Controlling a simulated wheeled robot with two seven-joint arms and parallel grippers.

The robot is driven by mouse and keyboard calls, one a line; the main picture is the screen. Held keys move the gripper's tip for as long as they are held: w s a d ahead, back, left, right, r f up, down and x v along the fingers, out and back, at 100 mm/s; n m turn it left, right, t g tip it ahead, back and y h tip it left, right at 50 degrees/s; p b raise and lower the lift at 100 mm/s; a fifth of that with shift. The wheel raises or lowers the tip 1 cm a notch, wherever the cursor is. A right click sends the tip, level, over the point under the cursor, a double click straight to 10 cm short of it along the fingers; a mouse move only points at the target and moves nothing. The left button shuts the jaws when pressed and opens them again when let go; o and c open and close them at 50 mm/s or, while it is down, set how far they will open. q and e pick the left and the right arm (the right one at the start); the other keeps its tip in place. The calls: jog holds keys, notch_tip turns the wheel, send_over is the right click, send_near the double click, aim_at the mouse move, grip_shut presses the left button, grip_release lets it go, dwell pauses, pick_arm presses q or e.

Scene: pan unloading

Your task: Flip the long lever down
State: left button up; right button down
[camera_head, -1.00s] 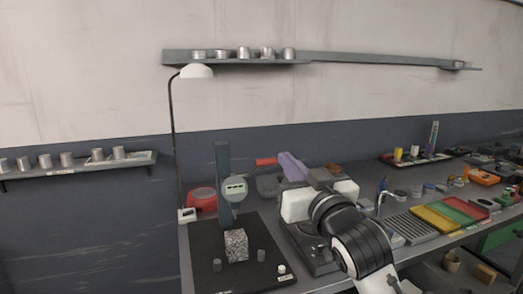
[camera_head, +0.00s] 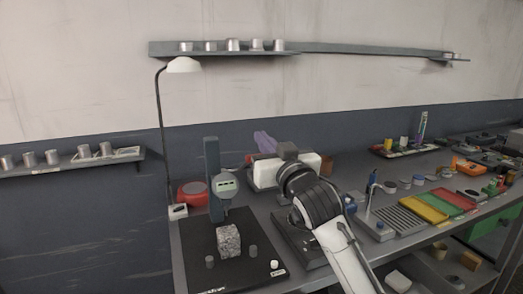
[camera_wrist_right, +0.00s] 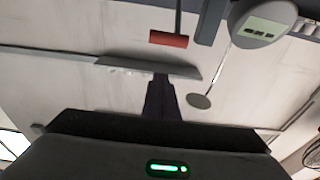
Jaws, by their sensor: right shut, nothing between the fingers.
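The long lever shows in the right wrist view as a thin dark rod with a red grip (camera_wrist_right: 168,39) at its end, near the top of the picture. In the head view it is mostly hidden behind my right gripper. My right gripper (camera_head: 262,138) is shut and empty, its purple fingers pointing up and away above the bench. In the wrist view its fingertips (camera_wrist_right: 161,78) appear below the red grip in the picture, with a visible gap between them. My left gripper is not in view.
A gauge stand with a round digital dial (camera_head: 227,186) stands left of my right arm, over a speckled block (camera_head: 229,241) on a black plate (camera_head: 195,270). A lamp (camera_head: 184,65) rises behind it. Yellow (camera_head: 424,208) and red trays lie to the right.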

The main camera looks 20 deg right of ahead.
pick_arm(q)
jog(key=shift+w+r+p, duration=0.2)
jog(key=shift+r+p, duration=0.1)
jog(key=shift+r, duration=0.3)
pick_arm(e)
jog(key=f, duration=0.1)
jog(key=w+f, duration=0.1)
jog(key=f, duration=0.1)
jog(key=shift+w+f, duration=0.2)
jog(key=shift+f, duration=0.1)
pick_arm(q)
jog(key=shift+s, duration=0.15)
